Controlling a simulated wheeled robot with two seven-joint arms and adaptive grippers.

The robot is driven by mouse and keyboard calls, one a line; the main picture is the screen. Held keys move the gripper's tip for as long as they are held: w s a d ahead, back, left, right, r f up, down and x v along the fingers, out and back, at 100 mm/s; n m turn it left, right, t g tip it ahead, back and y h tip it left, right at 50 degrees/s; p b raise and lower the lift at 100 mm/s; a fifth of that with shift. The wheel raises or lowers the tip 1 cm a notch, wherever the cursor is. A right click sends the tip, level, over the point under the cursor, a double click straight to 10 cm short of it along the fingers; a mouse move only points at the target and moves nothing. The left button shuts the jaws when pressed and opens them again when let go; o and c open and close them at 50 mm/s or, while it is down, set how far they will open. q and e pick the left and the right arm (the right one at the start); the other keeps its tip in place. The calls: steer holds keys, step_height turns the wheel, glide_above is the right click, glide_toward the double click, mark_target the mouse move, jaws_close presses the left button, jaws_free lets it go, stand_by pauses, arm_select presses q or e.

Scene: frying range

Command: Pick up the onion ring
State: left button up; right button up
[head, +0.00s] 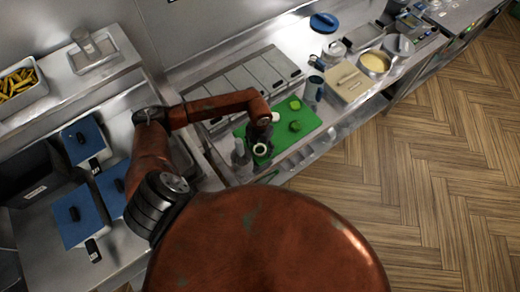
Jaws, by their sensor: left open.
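A small pale ring, which looks like the onion ring (260,150), lies at the near left part of the green cutting board (315,121). My left gripper (260,140) is over the board, pointing down right at the ring. Its jaws are open, but they are small and dark here, and I cannot tell whether they touch the ring. My right gripper is not in view.
Green pieces (295,126) lie on the board to the right of my gripper. A clear bottle (241,158) stands close on the left. Lidded steel bins (250,76) line the back.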

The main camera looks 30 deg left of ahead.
arm_select(q)
steer(key=c, duration=0.9)
steer(key=shift+c, duration=0.2)
steer(key=shift+r, duration=0.1)
